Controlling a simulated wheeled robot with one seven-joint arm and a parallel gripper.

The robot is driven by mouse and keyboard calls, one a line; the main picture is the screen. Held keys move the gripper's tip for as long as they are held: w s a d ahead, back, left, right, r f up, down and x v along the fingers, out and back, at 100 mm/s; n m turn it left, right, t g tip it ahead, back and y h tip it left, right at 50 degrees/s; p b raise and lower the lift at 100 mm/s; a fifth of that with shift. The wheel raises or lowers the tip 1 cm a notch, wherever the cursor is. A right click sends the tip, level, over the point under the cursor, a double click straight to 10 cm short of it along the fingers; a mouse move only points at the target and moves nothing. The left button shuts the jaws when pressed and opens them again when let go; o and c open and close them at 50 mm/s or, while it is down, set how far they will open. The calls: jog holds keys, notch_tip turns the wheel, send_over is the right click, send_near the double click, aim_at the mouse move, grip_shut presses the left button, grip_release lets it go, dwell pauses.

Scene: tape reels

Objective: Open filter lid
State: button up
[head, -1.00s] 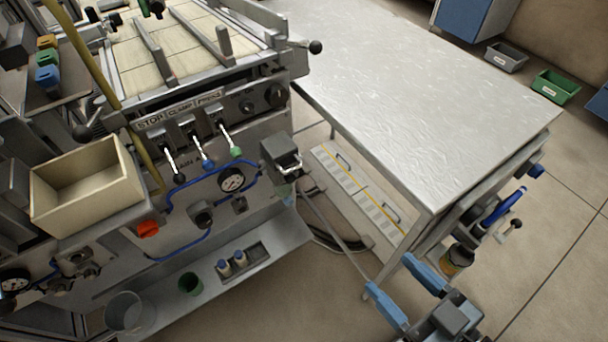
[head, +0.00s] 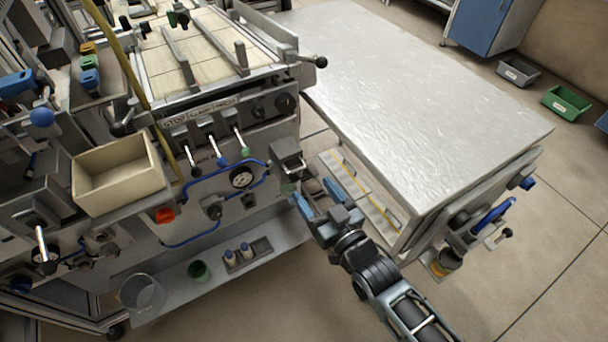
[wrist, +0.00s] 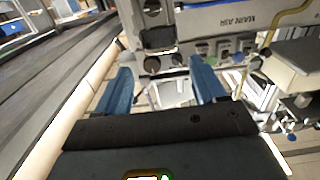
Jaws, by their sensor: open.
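A grey box-shaped unit (head: 287,154) sticks out from the right end of the machine's front panel in the head view. It looks like the filter housing; its lid appears shut, though I cannot make out the lid's edge. My gripper (head: 315,192) is open and empty, with blue fingers, just below and to the right of this unit and apart from it. In the wrist view my gripper (wrist: 163,88) shows its two blue fingers spread, with pale machine parts beyond the gap. I cannot tell the lid clearly there.
A metal table (head: 430,95) stands close on the right of my gripper. The machine's panel carries a gauge (head: 242,177), blue hoses and levers. A lower shelf (head: 275,243) holds small bottles and a green cup (head: 198,271). Open floor lies in front.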

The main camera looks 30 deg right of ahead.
aim_at(290, 158)
jog(key=w, duration=0.6)
jog(key=shift+p, duration=0.3)
jog(key=shift+s, duration=0.1)
jog(key=shift+d, duration=0.1)
jog(key=c, duration=1.3)
